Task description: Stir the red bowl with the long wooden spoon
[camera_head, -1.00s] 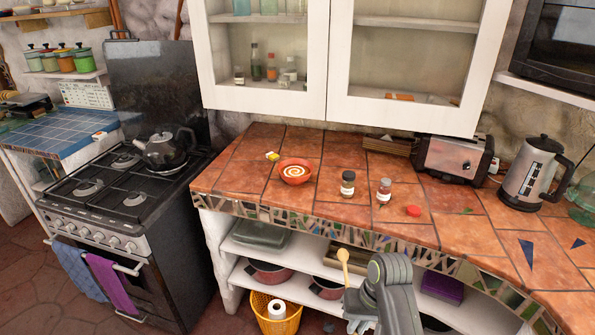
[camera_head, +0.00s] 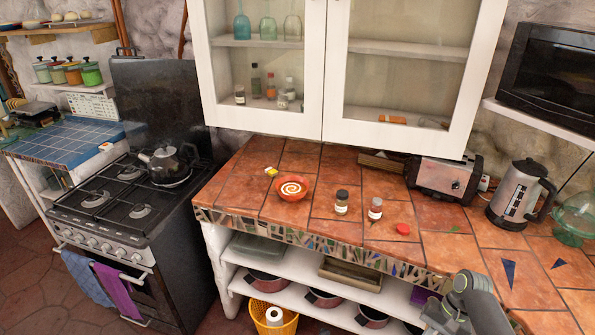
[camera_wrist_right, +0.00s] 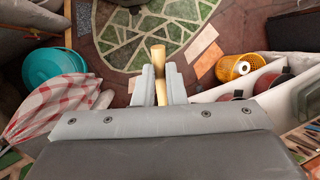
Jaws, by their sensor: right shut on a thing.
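The red bowl (camera_head: 292,187) sits on the tiled counter, toward its left end, with a white and orange swirl inside. My right gripper (camera_head: 440,318) is at the bottom edge of the head view, in front of the counter and well to the right of the bowl. In the right wrist view the gripper (camera_wrist_right: 160,88) is shut on the wooden spoon (camera_wrist_right: 158,56). The spoon's pale end stands up between the fingers. The spoon does not show in the head view. My left gripper is not in view.
A toaster (camera_head: 443,178) and kettle (camera_head: 520,191) are at the right. The cabinet (camera_head: 262,60) hangs above.

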